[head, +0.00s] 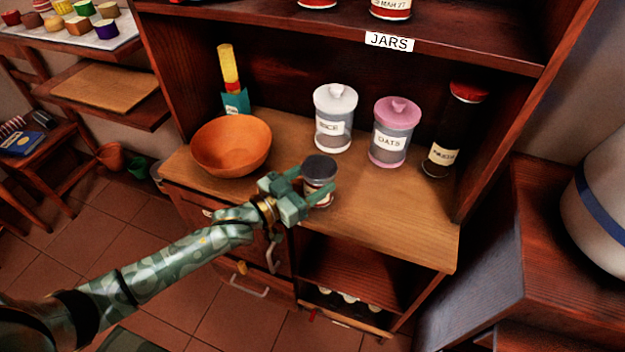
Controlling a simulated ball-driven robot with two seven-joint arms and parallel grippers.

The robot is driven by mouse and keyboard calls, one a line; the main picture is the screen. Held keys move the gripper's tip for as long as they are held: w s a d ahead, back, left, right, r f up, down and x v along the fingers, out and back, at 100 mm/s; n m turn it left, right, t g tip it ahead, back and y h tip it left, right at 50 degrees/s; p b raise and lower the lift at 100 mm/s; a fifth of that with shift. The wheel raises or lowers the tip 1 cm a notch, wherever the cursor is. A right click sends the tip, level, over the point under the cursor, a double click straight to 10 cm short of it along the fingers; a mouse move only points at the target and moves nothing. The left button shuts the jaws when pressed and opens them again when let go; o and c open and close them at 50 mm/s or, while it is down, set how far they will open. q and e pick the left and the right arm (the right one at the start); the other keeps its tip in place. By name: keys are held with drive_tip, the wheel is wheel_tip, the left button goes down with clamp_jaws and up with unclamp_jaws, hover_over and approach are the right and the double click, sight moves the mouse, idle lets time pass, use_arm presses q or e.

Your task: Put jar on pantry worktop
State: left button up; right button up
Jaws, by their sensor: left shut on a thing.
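A small jar (320,170) with a dark lid is at the front edge of the pantry worktop (395,220), in the middle of the head view. My left gripper (306,190) is shut on this jar, with its green fingers around the jar's side. The jar looks upright. Its lower part is partly hidden by the fingers, and I cannot tell whether its base touches the worktop. My right gripper is not in view.
On the worktop stand an orange bowl (231,147), a rice jar (335,118), an oats jar (391,132) and a tall pasta jar (453,130). A shelf labelled JARS (389,42) hangs above. Bare worktop lies to the right of the held jar.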

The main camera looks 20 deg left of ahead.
use_arm(q)
drive_tip(key=o, duration=1.2)
drive_tip(key=shift+f, duration=0.1)
drive_tip(key=shift+o, duration=0.2)
